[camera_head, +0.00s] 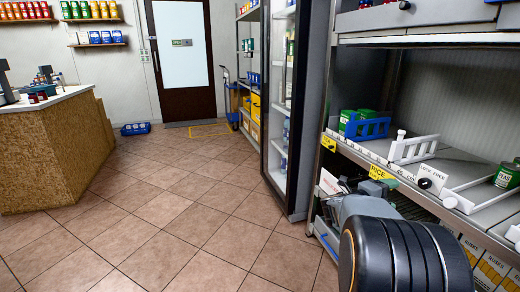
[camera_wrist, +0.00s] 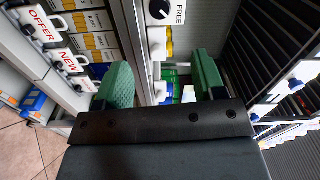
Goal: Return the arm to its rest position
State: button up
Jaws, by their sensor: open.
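My gripper (camera_wrist: 160,78) shows in the wrist view with its two green fingers spread wide apart. Nothing is held between them; shelf goods show in the gap beyond. In the head view my arm is at the lower right, close beside the shelf unit (camera_head: 445,165). The large dark rounded part of my arm hides some of the shelf front there. My gripper's fingers cannot be made out in the head view.
Green cans (camera_head: 367,116) stand on the shelf behind a blue rack (camera_head: 370,128); a white rack (camera_head: 412,149) is beside it. A glass-door cooler (camera_head: 283,110) stands left of the shelf. A counter (camera_head: 55,150) is at the far left. The tiled floor (camera_head: 170,215) between is clear.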

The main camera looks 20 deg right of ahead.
jog(key=w+a+r+n+t+y+p, duration=0.65)
jog(key=a+r+n+p, duration=0.2)
jog(key=a, duration=0.25)
jog(key=w+a+r+n+t+y+p, duration=0.5)
jog(key=a+r+n+t+y+p, duration=0.15)
jog(key=a+n+p, duration=0.3)
jog(key=s+a+r+n+g+y+p, duration=0.2)
jog(key=s+a+n+y+p, duration=0.15)
jog(key=a+n, duration=0.2)
jog(key=s+a+r+n+g+y+p, duration=0.2)
jog(key=a+n+p, duration=0.25)
jog(key=a, duration=0.25)
jog(key=s+a+r+n+g+p, duration=0.2)
jog(key=s+n+g+p, duration=0.3)
jog(key=s, duration=0.6)
jog(key=shift+s+a+r+n+p, duration=0.2)
jog(key=shift+s+a+n+p, duration=0.05)
jog(key=shift+a+n+p, duration=0.5)
